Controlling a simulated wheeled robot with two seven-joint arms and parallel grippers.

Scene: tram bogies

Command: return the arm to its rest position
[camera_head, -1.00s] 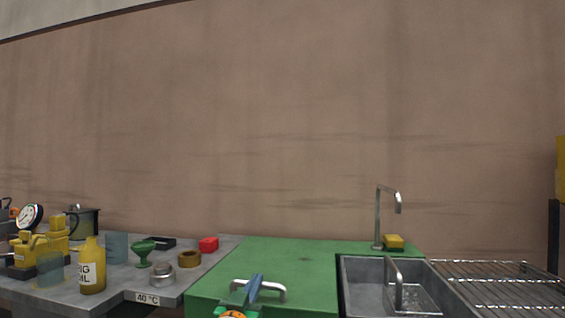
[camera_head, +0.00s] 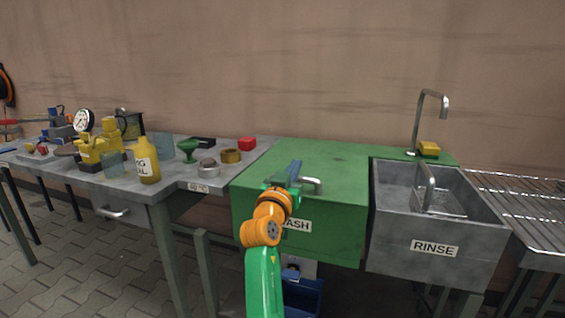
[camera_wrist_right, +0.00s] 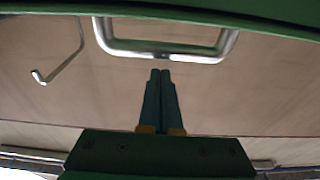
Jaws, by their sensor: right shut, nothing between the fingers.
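My right arm, green and orange, rises from the bottom of the head view. Its gripper (camera_head: 295,168) is in front of the green WASH unit (camera_head: 340,170), close to the metal handle (camera_head: 311,186) on it. In the right wrist view my two dark fingers (camera_wrist_right: 160,75) are together with nothing between them. The metal handle (camera_wrist_right: 165,52) shows just beyond the fingertips there. I see a gap between them in the picture, but its depth is hard to judge. My left gripper is not in view.
A grey RINSE sink (camera_head: 435,248) with a tap (camera_head: 418,120) and yellow sponge (camera_head: 429,148) is at right, then a wire rack (camera_head: 515,205).

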